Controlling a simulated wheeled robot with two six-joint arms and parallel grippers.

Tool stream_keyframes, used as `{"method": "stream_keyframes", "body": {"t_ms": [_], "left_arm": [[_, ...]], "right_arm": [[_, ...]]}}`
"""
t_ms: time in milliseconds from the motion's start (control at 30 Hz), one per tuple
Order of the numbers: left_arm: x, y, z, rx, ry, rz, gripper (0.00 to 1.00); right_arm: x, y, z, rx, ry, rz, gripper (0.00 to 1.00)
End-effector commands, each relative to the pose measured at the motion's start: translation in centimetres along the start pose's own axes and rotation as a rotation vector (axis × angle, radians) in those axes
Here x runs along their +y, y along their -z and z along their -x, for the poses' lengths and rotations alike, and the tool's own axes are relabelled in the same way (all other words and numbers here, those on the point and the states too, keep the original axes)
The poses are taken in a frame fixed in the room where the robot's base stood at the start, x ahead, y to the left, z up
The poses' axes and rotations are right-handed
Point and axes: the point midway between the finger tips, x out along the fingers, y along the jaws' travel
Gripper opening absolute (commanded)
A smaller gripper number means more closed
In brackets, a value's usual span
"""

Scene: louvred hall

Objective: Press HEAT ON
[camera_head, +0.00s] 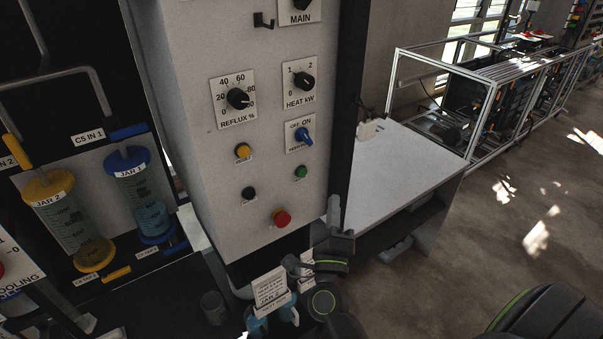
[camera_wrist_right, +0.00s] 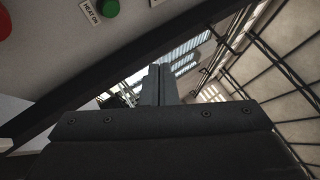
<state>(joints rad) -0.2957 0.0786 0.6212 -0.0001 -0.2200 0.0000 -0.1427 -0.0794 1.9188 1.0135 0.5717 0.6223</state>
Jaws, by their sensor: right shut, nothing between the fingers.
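The green HEAT ON button (camera_head: 300,171) sits on the lower right of the pale control panel (camera_head: 225,195). In the right wrist view the green button (camera_wrist_right: 111,8) is at the top edge, partly cut off, with its HEAT ON label (camera_wrist_right: 90,11) beside it. My right gripper (camera_head: 334,203) points up, below and to the right of the button in the head view, apart from it. In the wrist view its fingers (camera_wrist_right: 158,72) are shut together with nothing between them. My left gripper is not in view.
A red button (camera_head: 281,218), a black button (camera_head: 249,193), a yellow button (camera_head: 243,151) and a blue switch (camera_head: 304,136) share the panel. A dark post (camera_head: 346,110) runs along its right edge. A white table (camera_head: 400,170) stands to the right. Jars (camera_head: 137,190) hang left.

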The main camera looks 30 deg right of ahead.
Motion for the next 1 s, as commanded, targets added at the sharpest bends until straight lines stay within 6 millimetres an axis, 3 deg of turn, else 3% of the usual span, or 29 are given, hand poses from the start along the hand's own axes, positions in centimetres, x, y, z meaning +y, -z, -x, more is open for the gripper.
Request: {"method": "stream_keyframes", "body": {"t_ms": [633, 1000], "left_arm": [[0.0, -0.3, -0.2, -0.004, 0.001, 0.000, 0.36], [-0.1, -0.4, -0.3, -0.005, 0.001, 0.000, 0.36]], "right_arm": [[3.8, -3.8, -5.2, -0.002, 0.001, 0.001, 0.00], [4.4, -4.4, -6.1, -0.001, 0.000, 0.002, 0.00]]}}
